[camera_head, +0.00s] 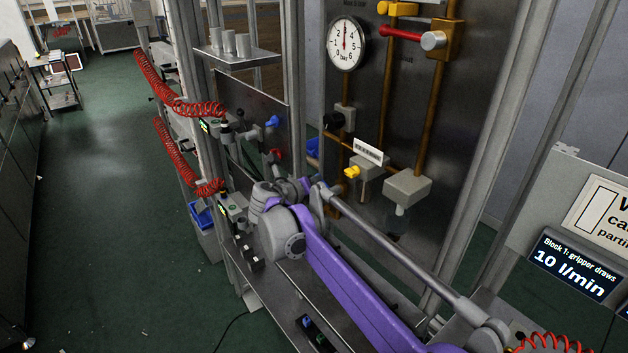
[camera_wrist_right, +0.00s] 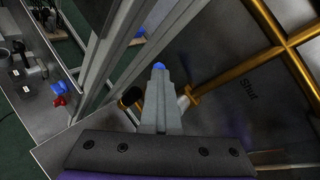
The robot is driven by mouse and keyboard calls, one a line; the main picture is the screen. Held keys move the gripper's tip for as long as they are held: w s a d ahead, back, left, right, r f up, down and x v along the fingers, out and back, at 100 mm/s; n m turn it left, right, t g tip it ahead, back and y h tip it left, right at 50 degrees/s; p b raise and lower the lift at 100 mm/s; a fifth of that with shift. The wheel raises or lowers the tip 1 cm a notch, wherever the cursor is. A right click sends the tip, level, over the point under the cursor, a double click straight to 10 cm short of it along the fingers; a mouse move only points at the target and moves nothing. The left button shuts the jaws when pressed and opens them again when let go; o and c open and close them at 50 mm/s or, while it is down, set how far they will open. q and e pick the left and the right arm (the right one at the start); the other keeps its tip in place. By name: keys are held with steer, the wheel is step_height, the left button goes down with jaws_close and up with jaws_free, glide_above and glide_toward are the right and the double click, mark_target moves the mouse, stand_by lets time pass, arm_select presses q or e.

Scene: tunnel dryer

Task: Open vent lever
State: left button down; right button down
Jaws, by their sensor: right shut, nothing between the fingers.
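A red-handled lever (camera_head: 401,34) sits across a brass pipe at the top of the metal panel. A black knob or handle (camera_head: 335,120) is lower on the panel, with a yellow knob (camera_head: 352,172) below it. No readable label tells me which one is the vent lever. My right gripper (camera_head: 305,185) is in front of the lower panel, well below the red handle and apart from it. In the right wrist view the gripper (camera_wrist_right: 159,78) is shut and empty. A dark rounded part (camera_wrist_right: 130,97) shows beside its fingers; I cannot tell whether they touch. My left gripper is out of view.
A round gauge (camera_head: 345,43) is on the panel, its needle near 3. Brass pipes (camera_wrist_right: 295,62) and the word "Shut" show in the right wrist view. Metal posts (camera_head: 480,130) flank the panel. Red coiled hoses (camera_head: 190,108) hang at left. The green floor (camera_head: 90,180) there is mostly clear.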

steer(key=shift+d, duration=0.1)
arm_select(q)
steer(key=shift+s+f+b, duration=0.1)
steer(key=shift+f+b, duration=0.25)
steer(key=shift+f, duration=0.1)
arm_select(e)
steer(key=shift+s+d+f, duration=0.35)
steer(key=shift+s+d, duration=0.1)
steer(key=shift+s, duration=0.1)
